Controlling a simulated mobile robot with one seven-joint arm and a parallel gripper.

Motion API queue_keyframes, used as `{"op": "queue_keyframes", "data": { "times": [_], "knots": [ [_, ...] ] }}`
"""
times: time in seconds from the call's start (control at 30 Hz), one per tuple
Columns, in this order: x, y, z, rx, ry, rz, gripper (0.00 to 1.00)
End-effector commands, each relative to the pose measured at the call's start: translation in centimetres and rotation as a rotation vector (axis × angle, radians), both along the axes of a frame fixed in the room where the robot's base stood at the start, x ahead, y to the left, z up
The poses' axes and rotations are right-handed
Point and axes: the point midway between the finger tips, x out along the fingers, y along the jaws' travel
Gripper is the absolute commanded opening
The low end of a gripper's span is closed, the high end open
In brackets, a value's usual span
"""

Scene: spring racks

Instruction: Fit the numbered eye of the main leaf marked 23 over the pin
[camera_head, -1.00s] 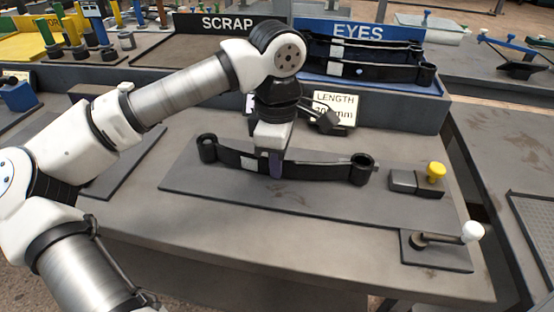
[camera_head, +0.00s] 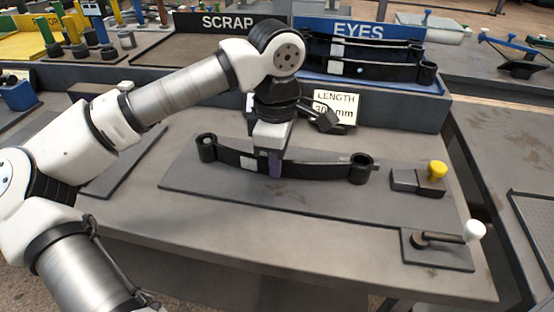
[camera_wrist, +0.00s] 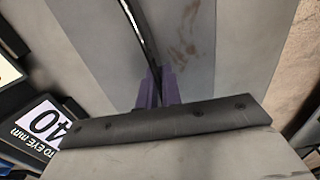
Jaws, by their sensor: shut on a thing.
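A black main leaf (camera_head: 318,171) with a rolled eye at each end lies along the grey plate (camera_head: 250,203) on the bench. A pale tag sits on its left half; I cannot read a number there. The right eye (camera_head: 361,168) stands at the plate's right part. My gripper (camera_head: 276,165) is shut on the leaf near its middle. The wrist view shows the purple fingers (camera_wrist: 157,88) around the leaf's thin edge. Whether the leaf touches the plate is unclear.
A clamp block with a yellow knob (camera_head: 437,170) stands right of the leaf. A white-knobbed lever (camera_head: 474,230) is at the front right. Behind are a LENGTH sign (camera_head: 335,107), the blue EYES rack (camera_head: 375,80) with more leaves, and the SCRAP bin (camera_head: 205,50).

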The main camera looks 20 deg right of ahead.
Motion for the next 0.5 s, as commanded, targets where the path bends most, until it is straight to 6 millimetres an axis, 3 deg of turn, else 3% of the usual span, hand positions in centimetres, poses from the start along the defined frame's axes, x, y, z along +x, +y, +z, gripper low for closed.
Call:
{"op": "queue_keyframes", "data": {
  "times": [0.37,0.4,0.5],
  "knots": [
    [0.16,0.16,0.17,-0.002,-0.002,0.001,0.0],
    [0.16,0.16,0.17,-0.002,-0.002,0.001,0.09],
    [0.15,0.16,0.15,-0.002,-0.002,0.001,0.22]
  ]
}}
